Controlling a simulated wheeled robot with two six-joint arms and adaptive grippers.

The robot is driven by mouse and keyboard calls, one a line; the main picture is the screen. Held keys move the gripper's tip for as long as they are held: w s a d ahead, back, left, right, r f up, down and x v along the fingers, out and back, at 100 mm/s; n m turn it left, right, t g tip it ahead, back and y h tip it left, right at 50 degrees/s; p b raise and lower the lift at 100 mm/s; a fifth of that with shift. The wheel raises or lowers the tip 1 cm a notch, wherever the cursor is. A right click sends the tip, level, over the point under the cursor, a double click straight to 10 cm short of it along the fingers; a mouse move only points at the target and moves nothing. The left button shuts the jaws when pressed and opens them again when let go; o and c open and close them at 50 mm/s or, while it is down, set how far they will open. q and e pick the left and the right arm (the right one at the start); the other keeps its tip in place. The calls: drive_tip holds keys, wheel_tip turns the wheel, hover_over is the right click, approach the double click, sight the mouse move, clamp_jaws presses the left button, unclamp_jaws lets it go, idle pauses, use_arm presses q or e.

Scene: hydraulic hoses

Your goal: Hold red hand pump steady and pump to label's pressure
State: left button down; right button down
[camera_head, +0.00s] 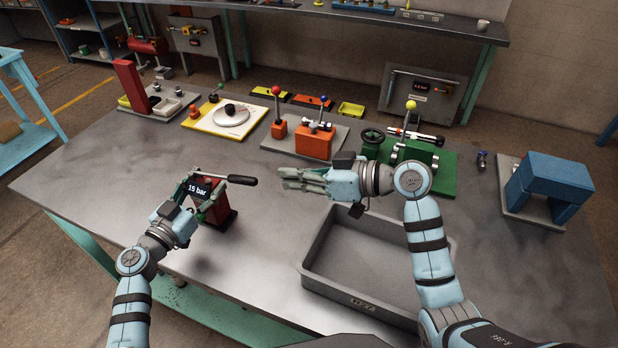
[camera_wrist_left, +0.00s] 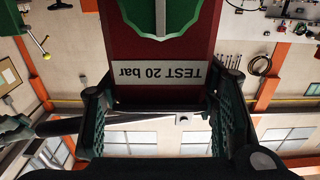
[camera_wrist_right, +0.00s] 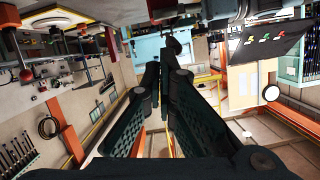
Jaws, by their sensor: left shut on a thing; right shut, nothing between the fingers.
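The red hand pump (camera_head: 221,211) stands on the near left of the table. It also fills the top middle of the left wrist view (camera_wrist_left: 133,45). Its label (camera_wrist_left: 158,73) appears upside down and reads "TEST 20 bar". A dark readout (camera_head: 197,189) at the pump shows "15 bar". The pump lever (camera_head: 240,180) points right, with a black grip at its end. My left gripper (camera_head: 199,198) is shut on the pump body, a finger on each side. My right gripper (camera_head: 288,179) is shut and empty, its fingertips a short gap right of the lever's end.
A grey tray (camera_head: 318,279) lies at the table's front, below my right arm. Behind stand a yellow board with a gauge (camera_head: 230,115), an orange lever block (camera_head: 313,140), a green rig with handwheel (camera_head: 445,170) and a blue block (camera_head: 550,180). The table's left part is clear.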

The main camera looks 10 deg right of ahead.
drive_tip(key=v, duration=0.3)
drive_tip(key=shift+s+d+f, duration=0.1)
drive_tip(key=shift+f, duration=0.1)
idle(1.7)
drive_tip(key=w+a+r+g+h, duration=0.1)
drive_tip(key=w+a+r, duration=0.1)
drive_tip(key=r, duration=0.7)
drive_tip(key=shift+a+r, duration=0.25)
drive_tip(key=shift+a, duration=0.35)
drive_tip(key=shift+w, duration=0.1)
approach(226, 177)
drive_tip(key=w+a+r, duration=0.3)
drive_tip(key=w+r, duration=0.1)
drive_tip(key=r, duration=0.1)
drive_tip(key=shift+s+d+f, duration=0.1)
drive_tip(key=shift+s+f, duration=0.15)
drive_tip(key=shift+f, duration=0.45)
drive_tip(key=shift+s+d+f, duration=0.1)
drive_tip(key=shift+s+f, duration=0.15)
drive_tip(key=shift+f, duration=0.4)
drive_tip(key=shift+s+f, duration=0.25)
drive_tip(key=shift+f, duration=0.45)
